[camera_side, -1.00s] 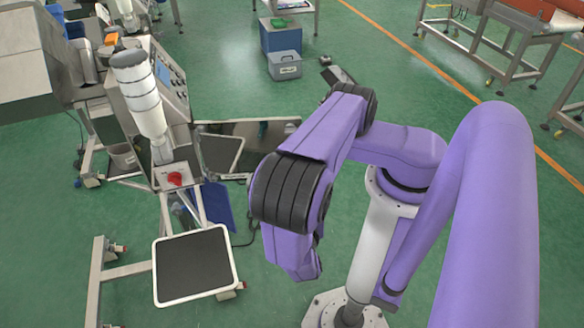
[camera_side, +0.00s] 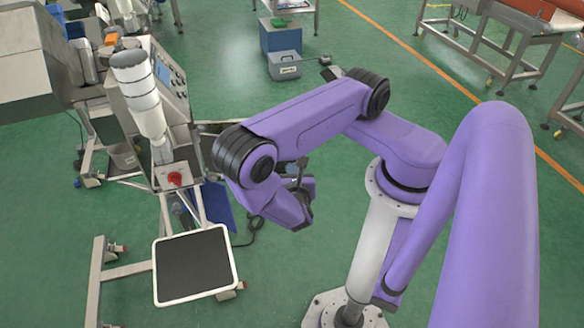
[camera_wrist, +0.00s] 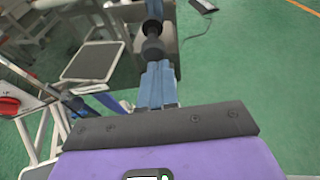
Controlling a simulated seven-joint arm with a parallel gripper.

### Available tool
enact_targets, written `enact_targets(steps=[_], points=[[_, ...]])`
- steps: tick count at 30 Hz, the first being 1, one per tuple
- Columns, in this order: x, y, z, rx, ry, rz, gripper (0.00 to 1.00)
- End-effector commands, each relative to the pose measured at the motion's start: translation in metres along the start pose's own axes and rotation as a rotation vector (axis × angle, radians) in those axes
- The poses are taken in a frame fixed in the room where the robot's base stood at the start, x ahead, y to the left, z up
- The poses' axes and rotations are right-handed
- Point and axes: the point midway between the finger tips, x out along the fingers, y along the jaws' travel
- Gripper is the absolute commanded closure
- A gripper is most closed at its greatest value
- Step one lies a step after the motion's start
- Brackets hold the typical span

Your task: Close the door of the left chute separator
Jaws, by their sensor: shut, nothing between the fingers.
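In the wrist view my gripper (camera_wrist: 155,85) has its blue-grey fingers together, with nothing between them. A dark rounded knob-like piece (camera_wrist: 153,48) shows right at the fingertips; I cannot tell if they touch it or whether it belongs to the door. A grey metal panel (camera_wrist: 122,14) lies beyond it, possibly part of the chute separator or its door. In the side view only a small edge of metal (camera_side: 207,128) shows left of my arm. My arm hides most of the chute area there, so the door's angle cannot be told.
The detector machine with a white cylinder (camera_side: 141,92) and red button (camera_side: 175,179) stands at left. A dark, white-rimmed platform (camera_side: 194,266) is in front of it. Green floor is open to the right of the platform.

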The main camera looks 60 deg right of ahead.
Motion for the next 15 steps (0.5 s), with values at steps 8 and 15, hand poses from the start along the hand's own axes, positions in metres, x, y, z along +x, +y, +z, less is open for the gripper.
enact_targets(steps=[8, 15], points=[[0.0108, -0.0003, 0.0036, 0.0, 0.0, 0.0, 1.0], [0.0108, -0.0002, 0.0036, 0.0, -0.001, 0.0, 1.0]])
